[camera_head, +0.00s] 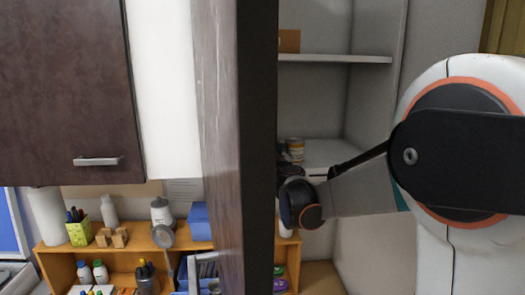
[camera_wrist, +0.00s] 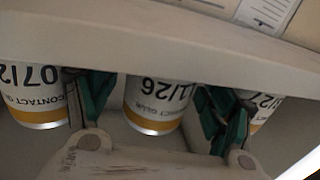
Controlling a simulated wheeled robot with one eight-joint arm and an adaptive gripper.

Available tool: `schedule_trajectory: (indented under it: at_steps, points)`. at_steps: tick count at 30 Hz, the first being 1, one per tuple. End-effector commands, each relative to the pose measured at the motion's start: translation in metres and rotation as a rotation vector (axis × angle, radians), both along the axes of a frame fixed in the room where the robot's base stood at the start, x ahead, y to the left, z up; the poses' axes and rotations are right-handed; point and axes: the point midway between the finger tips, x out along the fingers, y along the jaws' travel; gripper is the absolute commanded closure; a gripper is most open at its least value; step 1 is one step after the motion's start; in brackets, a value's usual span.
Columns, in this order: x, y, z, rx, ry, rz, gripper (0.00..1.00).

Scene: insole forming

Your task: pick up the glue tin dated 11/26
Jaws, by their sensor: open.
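The glue tin dated 11/26 (camera_wrist: 155,100) is in the middle of the wrist view, white with a yellow band; its top is hidden by a pale edge across the picture. My gripper (camera_wrist: 156,108) is open, with one green-padded finger on each side of this tin. I cannot tell whether the fingers touch it. A tin marked 07/2, last digit cut off, stands left (camera_wrist: 35,95). Another tin, ending in 27, is at right (camera_wrist: 260,110), partly behind a finger. In the head view a small tin (camera_head: 296,147) shows on the cabinet shelf; its date is unreadable.
The dark cabinet door (camera_head: 222,120) stands open and hides part of the shelf area. An upper shelf (camera_head: 335,58) holds a brown box (camera_head: 289,41). The neighbouring tins leave little room beside my fingers. An orange desk organiser (camera_head: 130,245) stands at lower left.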

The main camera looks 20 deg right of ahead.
Motion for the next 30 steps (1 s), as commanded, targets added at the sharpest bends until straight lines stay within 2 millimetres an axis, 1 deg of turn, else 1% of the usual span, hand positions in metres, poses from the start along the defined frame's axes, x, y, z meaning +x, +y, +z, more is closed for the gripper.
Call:
schedule_trajectory:
  at_steps: [5, 6, 11, 12, 23, 26, 30]
  points:
    - [0.0, 0.0, 0.0, 0.0, 0.0, 0.0, 0.25]
    - [0.0, 0.0, 0.0, 0.0, 0.0, 0.0, 0.34]
    - [0.0, 0.0, 0.0, 0.0, 0.0, 0.0, 0.7]
    - [0.0, 0.0, 0.0, 0.0, 0.0, 0.0, 0.79]
    - [0.0, 0.0, 0.002, 0.0, 0.0, 0.0, 0.8]
    - [0.0, 0.0, 0.006, 0.0, 0.0, 0.0, 0.8]
    - [0.0, 0.0, 0.019, 0.0, 0.0, 0.0, 0.8]
